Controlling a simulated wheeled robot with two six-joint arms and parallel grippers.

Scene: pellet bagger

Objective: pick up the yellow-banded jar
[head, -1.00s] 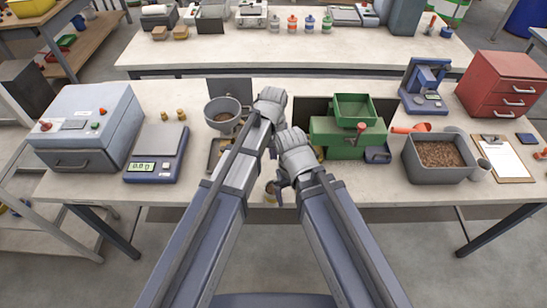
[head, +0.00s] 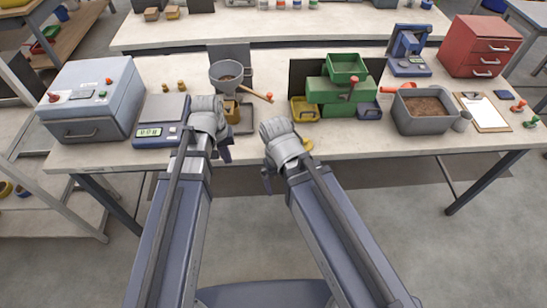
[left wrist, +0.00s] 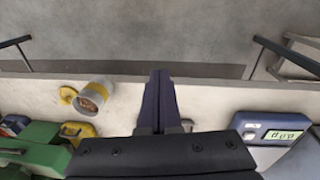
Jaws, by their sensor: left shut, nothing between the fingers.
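A scale (head: 163,110) and a grey box machine (head: 98,85) are on the left. A funnel stand (head: 230,72), green machine (head: 340,92) and yellow tray (head: 304,110) are behind the grippers. A pellet bin (head: 422,122) is right. Several jars (head: 297,4) are cut off on the back bench.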

